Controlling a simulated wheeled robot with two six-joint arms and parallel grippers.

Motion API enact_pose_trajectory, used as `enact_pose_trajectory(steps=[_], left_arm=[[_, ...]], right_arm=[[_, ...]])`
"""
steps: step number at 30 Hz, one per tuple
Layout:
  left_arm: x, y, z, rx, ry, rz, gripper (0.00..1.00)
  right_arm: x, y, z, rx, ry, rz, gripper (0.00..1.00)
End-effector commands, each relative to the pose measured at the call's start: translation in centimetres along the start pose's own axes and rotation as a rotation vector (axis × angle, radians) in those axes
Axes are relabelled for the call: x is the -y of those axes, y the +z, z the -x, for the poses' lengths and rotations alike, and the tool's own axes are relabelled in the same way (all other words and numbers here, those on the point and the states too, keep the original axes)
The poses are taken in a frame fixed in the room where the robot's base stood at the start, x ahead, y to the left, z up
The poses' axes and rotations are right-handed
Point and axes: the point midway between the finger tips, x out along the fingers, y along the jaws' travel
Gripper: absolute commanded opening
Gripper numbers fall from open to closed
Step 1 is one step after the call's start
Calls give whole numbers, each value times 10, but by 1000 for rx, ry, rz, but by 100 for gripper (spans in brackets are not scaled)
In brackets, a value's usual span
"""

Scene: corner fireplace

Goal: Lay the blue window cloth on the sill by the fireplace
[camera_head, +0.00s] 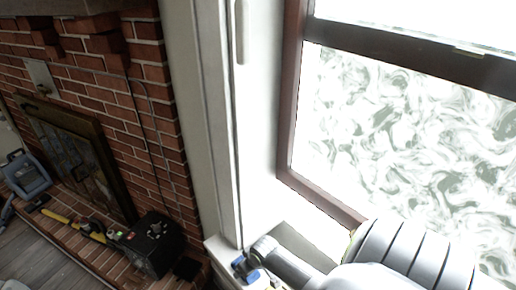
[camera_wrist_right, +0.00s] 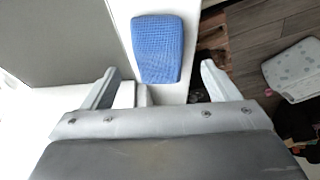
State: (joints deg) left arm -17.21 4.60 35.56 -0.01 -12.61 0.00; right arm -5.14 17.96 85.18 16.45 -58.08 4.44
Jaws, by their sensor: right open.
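The blue window cloth (camera_wrist_right: 158,47) lies on the narrow white sill (camera_wrist_right: 122,12) in the right wrist view, a textured blue rectangle with rounded corners. In the head view only small blue parts of it (camera_head: 240,265) show by the end of my right arm. My right gripper (camera_wrist_right: 160,68) is open, with one finger on each side of the cloth's near end in the picture. Nothing is clamped between the fingers; I cannot tell the height gap to the cloth. My left gripper is not in view.
The window (camera_head: 400,140) with a brown frame is right of the sill. The brick fireplace (camera_head: 75,160) is at left. On its hearth are a black box (camera_head: 152,245), a yellow tool (camera_head: 75,225) and a blue-grey case (camera_head: 28,175). A pale patterned object (camera_wrist_right: 293,70) lies over the wooden floor.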

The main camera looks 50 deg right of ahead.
Motion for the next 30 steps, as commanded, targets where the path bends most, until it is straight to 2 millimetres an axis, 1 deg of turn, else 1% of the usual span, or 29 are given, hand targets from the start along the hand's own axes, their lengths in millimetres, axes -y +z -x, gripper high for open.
enact_pose_trajectory(steps=[1,3,18,21,25,30], left_arm=[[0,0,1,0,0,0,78],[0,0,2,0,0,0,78],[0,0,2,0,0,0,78],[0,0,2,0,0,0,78],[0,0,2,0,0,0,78],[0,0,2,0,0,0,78]], right_arm=[[0,0,9,-3,0,2,82],[0,0,20,-3,0,1,82],[0,0,102,-3,0,2,82],[0,0,116,-2,0,2,82],[0,0,128,-2,0,2,82],[0,0,135,0,-1,0,82]])
